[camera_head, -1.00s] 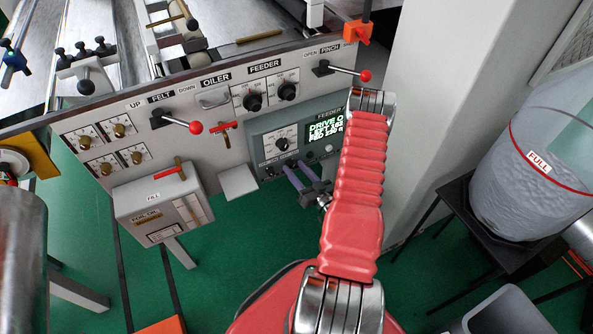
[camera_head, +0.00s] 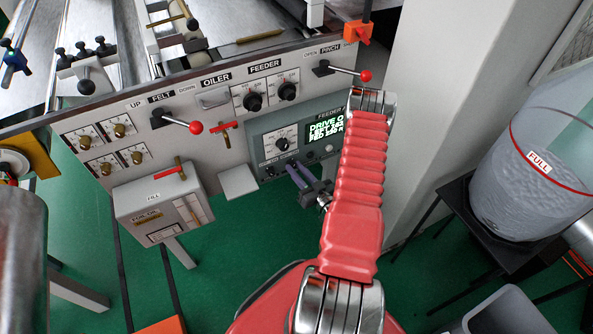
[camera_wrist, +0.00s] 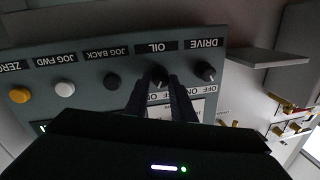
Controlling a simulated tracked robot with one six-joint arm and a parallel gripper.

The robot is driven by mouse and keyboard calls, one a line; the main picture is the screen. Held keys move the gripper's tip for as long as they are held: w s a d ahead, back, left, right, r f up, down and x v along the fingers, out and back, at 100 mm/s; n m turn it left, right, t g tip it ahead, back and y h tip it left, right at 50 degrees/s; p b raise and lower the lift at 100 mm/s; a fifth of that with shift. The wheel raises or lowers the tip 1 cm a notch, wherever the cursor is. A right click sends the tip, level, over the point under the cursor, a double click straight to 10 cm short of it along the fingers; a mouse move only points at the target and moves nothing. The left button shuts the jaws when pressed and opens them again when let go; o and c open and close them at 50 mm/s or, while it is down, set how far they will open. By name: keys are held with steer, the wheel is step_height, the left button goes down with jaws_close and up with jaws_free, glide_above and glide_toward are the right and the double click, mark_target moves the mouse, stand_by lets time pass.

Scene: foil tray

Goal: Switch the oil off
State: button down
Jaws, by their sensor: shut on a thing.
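The feeder control panel (camera_head: 262,140) is grey-green with a lit screen, below the FEEDER label. In the wrist view the panel appears upside down. The black OIL knob (camera_wrist: 159,77) sits beside the OIL label (camera_wrist: 157,47), with OFF/ON marking on its other side. My gripper (camera_wrist: 160,79) has its two dark fingers around this knob and is shut on it. The fingers hide part of the knob and its marking, so I cannot tell which way it points. In the head view my gripper (camera_head: 295,175) reaches the panel's lower edge, where the knob is hidden.
The DRIVE knob (camera_wrist: 205,71) is close beside the OIL knob. On the other side are the JOG BACK button (camera_wrist: 112,81), white JOG FWD button (camera_wrist: 65,88) and yellow ZERO button (camera_wrist: 20,95). A grey ledge (camera_head: 239,181) juts out left of the panel.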

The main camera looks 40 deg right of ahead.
steer(key=n, duration=0.3)
steer(key=n+g, duration=0.1)
steer(key=n, duration=0.6)
steer(key=shift+a+r+n+g+h, duration=0.1)
steer(key=shift+a+n+g+h, duration=0.2)
steer(key=shift+h, duration=0.1)
stand_by(0.5)
steer(key=c, duration=1.5)
jaws_free()
steer(key=shift+d, duration=0.1)
steer(key=shift+r, duration=0.1)
steer(key=shift+v, duration=6.85)
